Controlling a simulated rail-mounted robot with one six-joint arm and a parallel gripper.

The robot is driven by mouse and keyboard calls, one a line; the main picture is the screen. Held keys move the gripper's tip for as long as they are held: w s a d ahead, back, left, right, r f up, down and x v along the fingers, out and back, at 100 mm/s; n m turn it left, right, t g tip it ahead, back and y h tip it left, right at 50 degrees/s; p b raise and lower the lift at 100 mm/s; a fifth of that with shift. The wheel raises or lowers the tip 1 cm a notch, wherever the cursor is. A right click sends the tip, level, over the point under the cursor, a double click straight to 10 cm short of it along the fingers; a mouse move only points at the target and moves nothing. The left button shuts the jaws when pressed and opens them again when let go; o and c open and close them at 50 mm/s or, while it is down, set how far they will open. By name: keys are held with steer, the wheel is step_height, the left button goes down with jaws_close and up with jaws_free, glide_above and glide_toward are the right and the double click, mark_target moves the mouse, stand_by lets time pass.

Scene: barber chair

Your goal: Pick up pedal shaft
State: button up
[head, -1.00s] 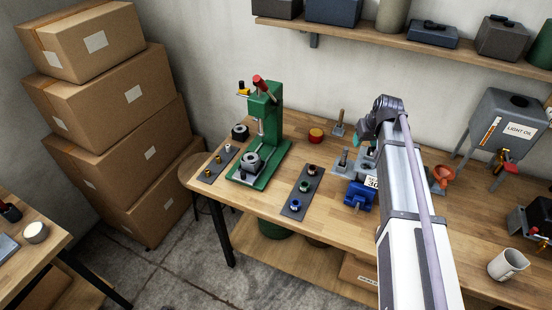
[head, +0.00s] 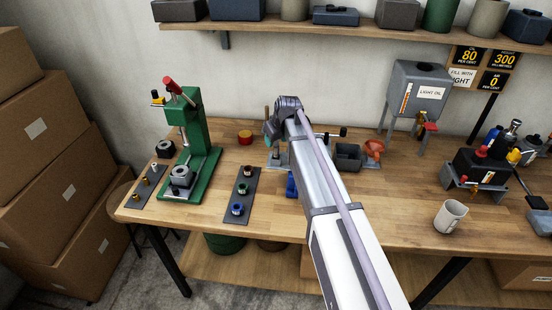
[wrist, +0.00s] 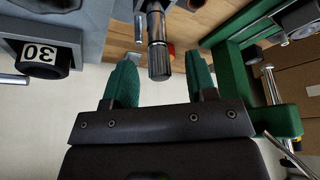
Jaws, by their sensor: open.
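My gripper (wrist: 160,68) is open, with its two green fingers apart. In the wrist view, a dark metal shaft with a knurled end (wrist: 158,60) shows between the fingertips, and I see no finger touching it. It may be the pedal shaft, but I cannot tell for sure. In the head view my gripper (head: 271,130) is at the back of the bench, partly hidden by my arm. A thin brownish upright post (head: 267,115) stands just behind it.
A green press (head: 196,140) stands to the left on the wooden bench (head: 400,215). A dark strip with coloured rings (head: 241,195) lies left of my arm. A blue part (head: 291,185) is half hidden by the arm. A mug (head: 450,216) and oil tank (head: 418,88) are right.

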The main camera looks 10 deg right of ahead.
steer(key=x, duration=0.2)
steer(key=shift+w+f+b, duration=0.15)
steer(key=shift+f+b, duration=0.15)
steer(key=shift+b, duration=0.05)
steer(key=shift+r, duration=0.2)
jaws_close()
